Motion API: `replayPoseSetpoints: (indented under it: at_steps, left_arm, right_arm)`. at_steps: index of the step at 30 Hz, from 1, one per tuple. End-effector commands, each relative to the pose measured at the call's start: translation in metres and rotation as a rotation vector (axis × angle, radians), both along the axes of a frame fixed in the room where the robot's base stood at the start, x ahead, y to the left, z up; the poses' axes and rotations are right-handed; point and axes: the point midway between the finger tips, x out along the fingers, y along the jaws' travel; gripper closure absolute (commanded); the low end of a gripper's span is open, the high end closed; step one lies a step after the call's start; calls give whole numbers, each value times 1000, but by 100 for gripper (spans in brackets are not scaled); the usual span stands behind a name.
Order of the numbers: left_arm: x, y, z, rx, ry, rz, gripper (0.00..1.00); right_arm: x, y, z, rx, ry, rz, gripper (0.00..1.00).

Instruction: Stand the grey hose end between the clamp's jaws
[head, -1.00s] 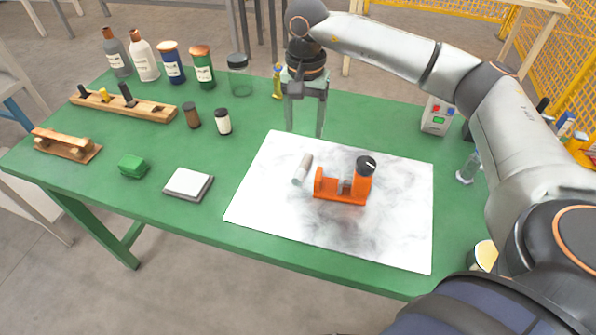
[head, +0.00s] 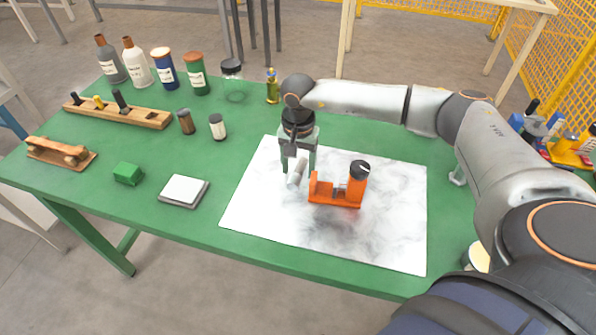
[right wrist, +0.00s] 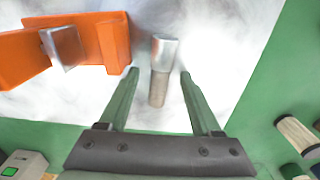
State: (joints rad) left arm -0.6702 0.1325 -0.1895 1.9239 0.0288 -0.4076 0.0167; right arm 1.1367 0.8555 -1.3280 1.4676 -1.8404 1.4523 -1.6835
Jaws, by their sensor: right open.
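The grey hose end (head: 296,172) lies on the white marbled sheet, just left of the orange clamp (head: 336,203). In the right wrist view the hose end (right wrist: 160,70) is a short cylinder with a shiny silver end and a duller grey-brown part. My right gripper (head: 298,168) is over the hose end, pointing down. Its two fingers are open, one on each side of the hose end's near part, with gaps on both sides (right wrist: 152,82). The clamp also shows in the right wrist view (right wrist: 118,40), with a metal jaw (right wrist: 62,46) in its gap. My left gripper is not in view.
The white sheet (head: 390,225) is clear right of and in front of the clamp. A grey-white pad (head: 184,190), a green block (head: 128,172) and small jars (head: 217,127) stand to the left. Bottles (head: 137,62) line the back left.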

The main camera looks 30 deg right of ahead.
Motion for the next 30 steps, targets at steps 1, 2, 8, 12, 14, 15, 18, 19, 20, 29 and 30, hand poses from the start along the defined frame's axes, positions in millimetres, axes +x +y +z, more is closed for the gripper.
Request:
replayPoseSetpoints:
  at_steps: [1, 2, 8, 12, 14, 15, 18, 19, 20, 29, 30]
  left_arm:
    - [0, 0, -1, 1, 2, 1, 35]
    - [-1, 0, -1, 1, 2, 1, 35]
    - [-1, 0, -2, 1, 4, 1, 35]
    - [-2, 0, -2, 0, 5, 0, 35]
    - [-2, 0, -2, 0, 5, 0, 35]
    - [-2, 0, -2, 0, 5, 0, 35]
    - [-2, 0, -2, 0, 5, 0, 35]
    - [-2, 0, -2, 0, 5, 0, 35]
    - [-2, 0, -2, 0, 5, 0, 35]
    - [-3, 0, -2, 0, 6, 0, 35]
    - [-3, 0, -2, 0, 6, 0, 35]
  right_arm:
    - [0, 0, -2, 0, 0, 0, 35]
    - [0, 0, -2, 0, -1, 0, 35]
    - [0, 0, -2, 0, -1, 0, 38]
    - [0, 0, -2, 0, -1, 0, 54]
    - [0, 0, -2, 0, -1, 0, 61]
    - [0, 0, -2, 0, -1, 0, 65]
    - [0, 0, -2, 0, -1, 0, 76]
    - [0, 0, -2, 0, -1, 0, 80]
    - [0, 0, -2, 0, -1, 0, 83]
    - [0, 0, -2, 0, -1, 0, 100]
    - [0, 0, -2, 0, -1, 0, 100]
